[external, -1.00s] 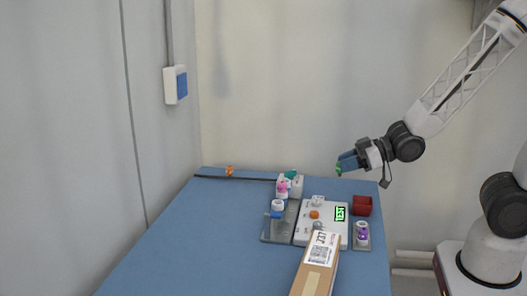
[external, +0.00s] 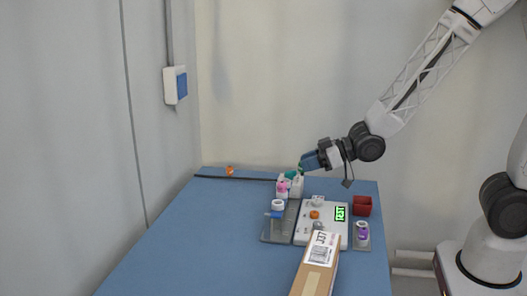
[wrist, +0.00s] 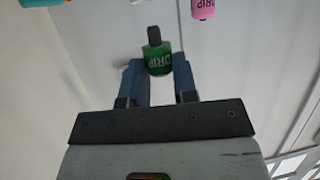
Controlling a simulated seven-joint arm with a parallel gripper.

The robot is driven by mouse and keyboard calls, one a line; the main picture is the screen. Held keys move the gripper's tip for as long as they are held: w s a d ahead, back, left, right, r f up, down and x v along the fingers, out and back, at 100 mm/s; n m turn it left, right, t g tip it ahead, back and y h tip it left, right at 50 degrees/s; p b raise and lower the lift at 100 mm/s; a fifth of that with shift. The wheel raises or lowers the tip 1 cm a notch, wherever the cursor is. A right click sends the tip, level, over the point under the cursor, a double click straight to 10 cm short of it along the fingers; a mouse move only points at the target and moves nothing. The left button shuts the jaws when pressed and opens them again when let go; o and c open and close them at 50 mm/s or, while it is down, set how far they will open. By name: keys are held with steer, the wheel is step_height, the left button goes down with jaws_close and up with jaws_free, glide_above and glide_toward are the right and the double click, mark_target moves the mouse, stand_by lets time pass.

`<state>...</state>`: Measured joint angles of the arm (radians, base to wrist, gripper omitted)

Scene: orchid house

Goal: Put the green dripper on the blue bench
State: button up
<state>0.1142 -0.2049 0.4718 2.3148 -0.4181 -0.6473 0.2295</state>
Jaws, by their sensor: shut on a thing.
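In the external view only a small green bit of the dripper (external: 300,170) shows at the fingertips. It is held above the far end of the blue bench (external: 175,235), close to the white holder. The contact between fingers and dripper is partly hidden.
A white holder (external: 297,188) with a teal thing (external: 290,174) and a pink dripper (external: 282,187) is near the gripper. A white device (external: 309,236), red box (external: 362,205) and cardboard box (external: 315,270) stand to the right. The bench's left side is mostly clear.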

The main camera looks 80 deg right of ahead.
steer(key=shift+w+d+f, duration=0.1)
steer(key=shift+w, duration=1.5)
steer(key=shift+w, duration=0.15)
steer(key=shift+x, duration=0.85)
steer(key=shift+d+f, duration=0.1)
steer(key=shift+f, duration=1.2)
steer(key=shift+f, duration=0.2)
steer(key=o, duration=0.9)
